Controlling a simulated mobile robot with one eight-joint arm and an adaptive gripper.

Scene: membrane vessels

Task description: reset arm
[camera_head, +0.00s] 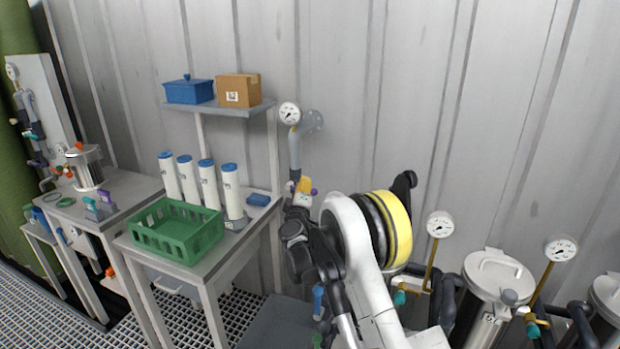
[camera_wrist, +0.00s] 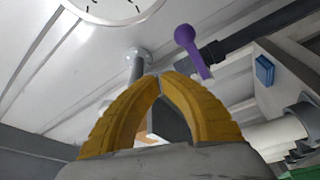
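My arm reaches up from the bottom centre of the head view. My gripper (camera_head: 304,185) is in front of the wall pipe (camera_head: 295,150), below a round gauge (camera_head: 289,113). In the wrist view its two yellow fingers (camera_wrist: 161,75) arch together and their tips meet or nearly meet, with nothing seen held at the tips. A purple handle (camera_wrist: 190,48) stands just beyond and right of the fingertips, apart from them in that picture. The palm is largely hidden in the head view.
Left of my arm, a table (camera_head: 217,268) bears a green crate (camera_head: 178,230), several white cylinders (camera_head: 232,190) and a blue block (camera_head: 257,200). A shelf (camera_head: 225,108) holds a blue box (camera_head: 190,90) and a carton (camera_head: 239,90). Lidded vessels (camera_head: 497,280) and gauges stand right.

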